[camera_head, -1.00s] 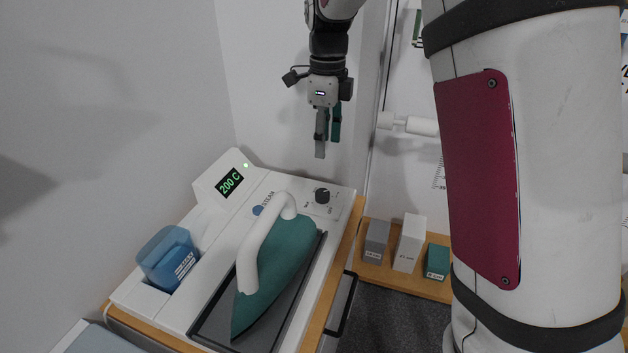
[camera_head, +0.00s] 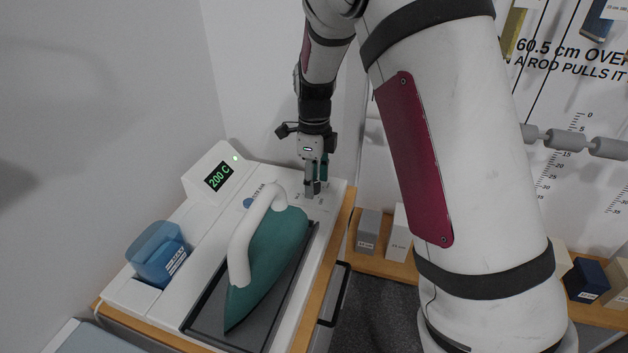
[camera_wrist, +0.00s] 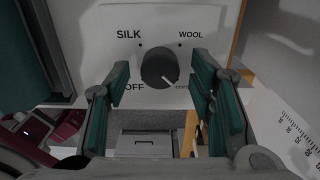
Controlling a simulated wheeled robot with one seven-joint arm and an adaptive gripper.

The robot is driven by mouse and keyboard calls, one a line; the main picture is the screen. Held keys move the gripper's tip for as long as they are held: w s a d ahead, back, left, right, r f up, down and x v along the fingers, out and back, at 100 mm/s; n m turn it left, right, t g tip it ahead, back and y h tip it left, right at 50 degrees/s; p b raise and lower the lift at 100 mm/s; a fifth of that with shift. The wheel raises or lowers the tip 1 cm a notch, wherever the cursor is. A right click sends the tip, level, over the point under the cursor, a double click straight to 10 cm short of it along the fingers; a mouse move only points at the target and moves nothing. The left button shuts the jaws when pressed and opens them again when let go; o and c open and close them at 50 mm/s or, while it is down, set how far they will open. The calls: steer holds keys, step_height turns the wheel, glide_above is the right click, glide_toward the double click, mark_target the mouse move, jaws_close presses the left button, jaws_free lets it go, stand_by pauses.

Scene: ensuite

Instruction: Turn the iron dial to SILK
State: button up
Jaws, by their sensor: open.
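The black round dial (camera_wrist: 158,66) sits on the white panel of the iron station (camera_head: 140,290). In the wrist view, SILK is printed at its upper left, WOOL at upper right, and OFF at lower left. A lower-right label is partly covered by a finger. A pale mark on the dial points to the lower right, toward that label. My gripper (camera_wrist: 160,82) is open, with its teal-padded fingers on either side of the dial, apparently not touching it. In the head view my gripper (camera_head: 314,188) points down over the dial's spot and hides the dial.
The teal iron (camera_head: 267,265) with a white handle rests on a dark tray just left of my gripper. A display (camera_head: 218,177) reads 200 C. A blue container (camera_head: 158,254) stands at left. Small blocks (camera_head: 368,230) sit on a wooden shelf at right.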

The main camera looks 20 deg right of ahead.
steer(key=shift+f, duration=0.2)
steer(key=c, duration=1.2)
steer(key=shift+o, duration=0.2)
